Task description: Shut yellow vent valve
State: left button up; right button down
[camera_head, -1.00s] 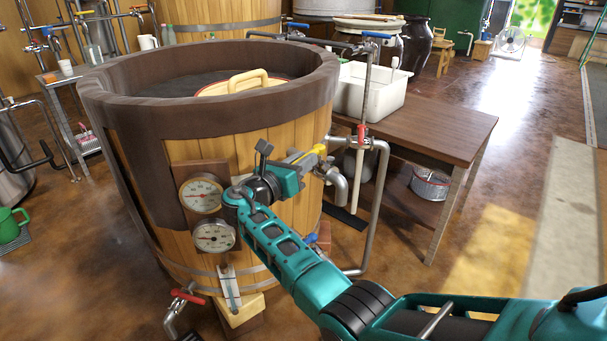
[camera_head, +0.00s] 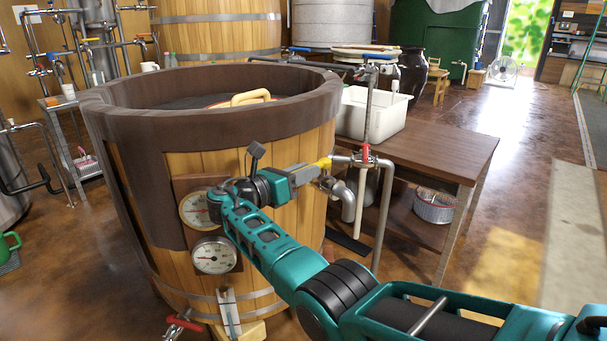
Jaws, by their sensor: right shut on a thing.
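The yellow vent valve handle (camera_head: 323,163) shows at the right side of the wooden vat (camera_head: 180,255), by the metal pipe fittings. My right gripper (camera_head: 312,170) reaches in from the lower right and is shut on the yellow handle. The gripper's fingers cover part of the handle and the valve body behind it. The handle points roughly along the pipe, slightly tilted. My left gripper is not in view.
Two dials (camera_head: 214,255) sit on the vat's front, close under my right arm. A red-handled valve (camera_head: 366,153) and vertical pipe stand just right of the yellow handle. A wooden table (camera_head: 440,138) with a white basin (camera_head: 372,113) is behind. Open floor lies at right.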

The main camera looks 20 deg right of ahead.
jog(key=c, duration=1)
grip_release()
pick_arm(q)
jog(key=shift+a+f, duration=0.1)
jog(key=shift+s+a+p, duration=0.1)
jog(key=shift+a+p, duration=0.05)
jog(key=shift+p, duration=0.25)
pick_arm(e)
jog(key=v, duration=1.3)
jog(key=shift+w, duration=0.1)
